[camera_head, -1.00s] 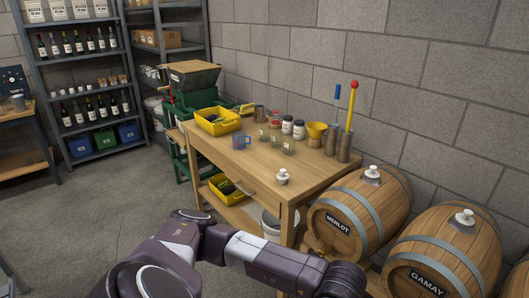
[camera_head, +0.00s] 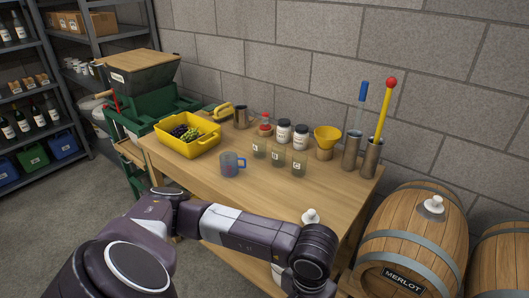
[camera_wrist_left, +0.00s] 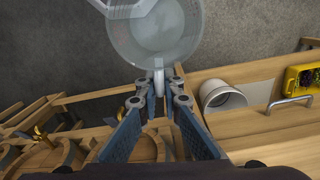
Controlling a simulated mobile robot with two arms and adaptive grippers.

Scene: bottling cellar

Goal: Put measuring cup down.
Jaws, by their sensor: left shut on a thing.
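The measuring cup (camera_wrist_left: 158,35) is a clear, round vessel at the top of the left wrist view, seen from above with its rim cut off by the frame. My left gripper (camera_wrist_left: 159,88) is shut on its pale handle, with one blue-grey finger on each side. Grey floor shows beyond the cup. A pale angular shape overlaps its upper left, and I cannot tell what it is. In the head view my left arm reaches across in front of the wooden table (camera_head: 190,180), but the gripper and held cup are not visible there. My right gripper is not in view.
A barrel (camera_head: 410,240) stands at right, a white bucket (camera_wrist_left: 222,98) below.

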